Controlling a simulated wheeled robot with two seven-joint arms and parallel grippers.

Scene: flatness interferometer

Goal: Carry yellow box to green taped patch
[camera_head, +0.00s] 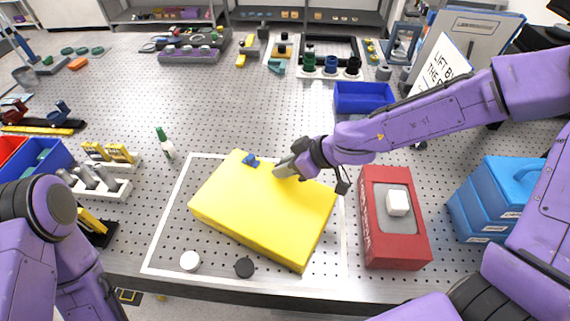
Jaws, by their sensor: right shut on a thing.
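The yellow box (262,215) is a large flat slab at the front middle of the perforated table, lying askew over a white taped outline (172,216). My right gripper (286,170) reaches in from the right and is shut at the box's far edge, beside a small blue part (251,160) on the box. The fingertips are partly hidden, and I cannot tell whether the box is raised off the table. My left arm shows at the lower left, but its gripper is out of view. I see no green taped patch in this view.
A red case (378,238) with a white cube (398,203) stands close right of the box, with blue cases (482,212) further right. A white puck (190,261) and a black puck (244,267) lie near the front edge.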

